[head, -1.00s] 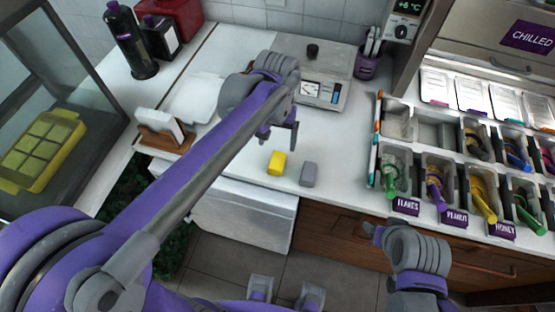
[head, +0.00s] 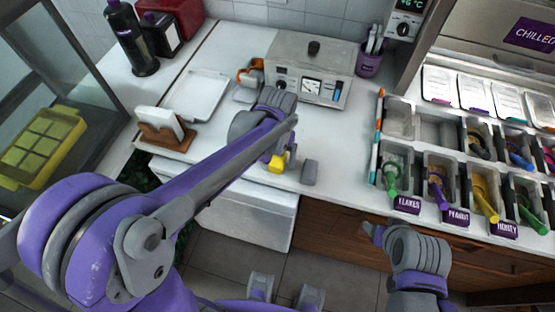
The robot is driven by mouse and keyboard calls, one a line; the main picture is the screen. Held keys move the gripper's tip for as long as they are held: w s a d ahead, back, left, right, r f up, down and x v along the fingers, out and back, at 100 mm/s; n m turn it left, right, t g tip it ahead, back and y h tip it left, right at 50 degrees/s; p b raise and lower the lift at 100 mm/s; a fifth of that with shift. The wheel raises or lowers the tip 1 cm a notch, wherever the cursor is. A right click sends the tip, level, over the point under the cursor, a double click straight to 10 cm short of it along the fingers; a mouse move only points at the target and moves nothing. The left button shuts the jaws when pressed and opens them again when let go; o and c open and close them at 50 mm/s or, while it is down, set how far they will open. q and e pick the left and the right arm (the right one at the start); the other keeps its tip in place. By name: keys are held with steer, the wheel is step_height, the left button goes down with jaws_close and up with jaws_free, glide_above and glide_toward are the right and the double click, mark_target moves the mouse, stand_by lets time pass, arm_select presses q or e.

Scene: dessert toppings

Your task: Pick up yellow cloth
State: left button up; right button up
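The yellow cloth (head: 277,164) is a small folded block near the front edge of the white counter. My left gripper (head: 281,155) is above it, and its fingers overlap the cloth's upper part in the picture. The wrist and forearm hide much of the fingers, so I cannot tell whether they touch the cloth or are open or shut. A grey cloth-like block (head: 309,172) lies just right of the yellow one. My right arm shows at the lower right in front of the drawers; its gripper fingers are not clearly visible.
A white device with a dial (head: 310,75) stands behind the cloths. A white tray (head: 193,95) and a napkin holder (head: 165,128) are to the left. Topping bins with scoops (head: 398,172) fill the right side. The counter between the grey block and the bins is clear.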

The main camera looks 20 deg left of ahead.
mark_target(277, 157)
arm_select(q)
jaws_close()
steer(key=shift+r, duration=0.1)
step_height(277, 157, up, 10)
steer(key=shift+f+p, duration=0.1)
steer(key=shift+p, duration=0.25)
stand_by(0.4)
